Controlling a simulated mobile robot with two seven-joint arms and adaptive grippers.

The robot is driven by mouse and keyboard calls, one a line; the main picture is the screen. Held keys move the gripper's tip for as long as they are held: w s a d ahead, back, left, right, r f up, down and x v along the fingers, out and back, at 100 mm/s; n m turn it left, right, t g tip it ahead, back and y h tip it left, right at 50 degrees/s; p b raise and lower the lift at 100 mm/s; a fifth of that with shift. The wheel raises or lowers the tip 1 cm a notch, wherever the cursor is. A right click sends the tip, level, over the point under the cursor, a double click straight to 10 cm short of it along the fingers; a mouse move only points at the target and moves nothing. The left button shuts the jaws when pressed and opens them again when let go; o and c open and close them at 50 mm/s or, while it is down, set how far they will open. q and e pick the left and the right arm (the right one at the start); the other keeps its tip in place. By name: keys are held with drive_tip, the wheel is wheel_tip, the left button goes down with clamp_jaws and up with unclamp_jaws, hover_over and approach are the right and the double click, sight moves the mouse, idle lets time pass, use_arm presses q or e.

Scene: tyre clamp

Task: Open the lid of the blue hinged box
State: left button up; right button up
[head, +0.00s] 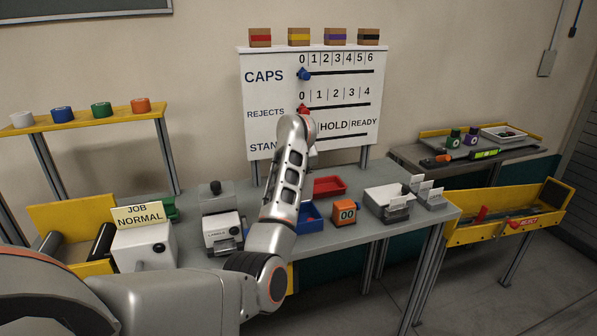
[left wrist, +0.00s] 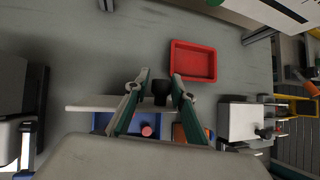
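A blue box (head: 310,217) stands on the grey table, partly hidden behind my left arm in the head view. In the left wrist view the blue box (left wrist: 100,122) shows below a pale flat bar; I cannot tell whether this bar is its lid. A reddish round piece (left wrist: 147,130) shows against the blue. My left gripper (left wrist: 161,82) has its two fingers apart, with a dark round knob (left wrist: 161,93) between them and visible gaps beside it. In the head view my left gripper is hidden behind its arm. My right gripper is in neither view.
A red tray (head: 328,186) lies behind the box. A grey-white device (head: 222,232) stands to the left. A labelled board (head: 262,110) rises at the back.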

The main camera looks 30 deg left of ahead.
use_arm(q)
drive_tip(key=v, duration=1.1)
drive_tip(key=shift+r, duration=0.2)
drive_tip(key=shift+s+a, duration=0.1)
